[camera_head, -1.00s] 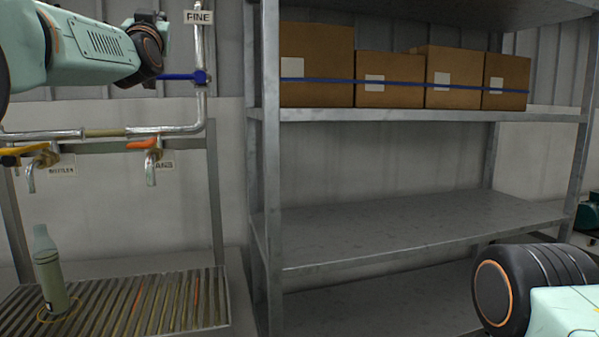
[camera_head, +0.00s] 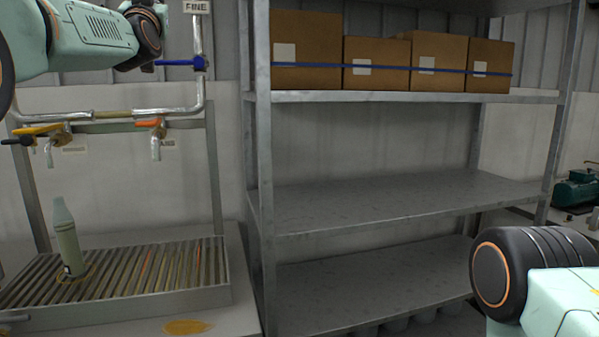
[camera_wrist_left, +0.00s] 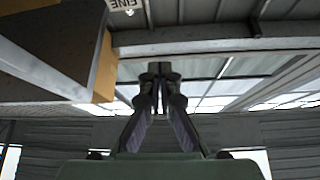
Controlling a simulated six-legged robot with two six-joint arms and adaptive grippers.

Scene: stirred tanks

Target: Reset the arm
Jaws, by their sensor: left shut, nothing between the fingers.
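My left arm (camera_head: 95,38) comes in at the top left of the head view, raised in front of the pipes; its gripper is outside that view. In the left wrist view my left gripper (camera_wrist_left: 160,78) is shut with its fingers together and nothing between them, against the roof and wall. My right arm (camera_head: 540,285) shows at the lower right of the head view; its gripper is out of view.
A grey bottle (camera_head: 67,240) stands on a slatted drain tray (camera_head: 190,300) below taps with yellow (camera_head: 38,130) and orange (camera_head: 150,123) handles. A metal rack (camera_head: 400,198) carries several strapped boxes (camera_head: 306,50); its middle shelf is bare. A green machine (camera_head: 577,188) stands far right.

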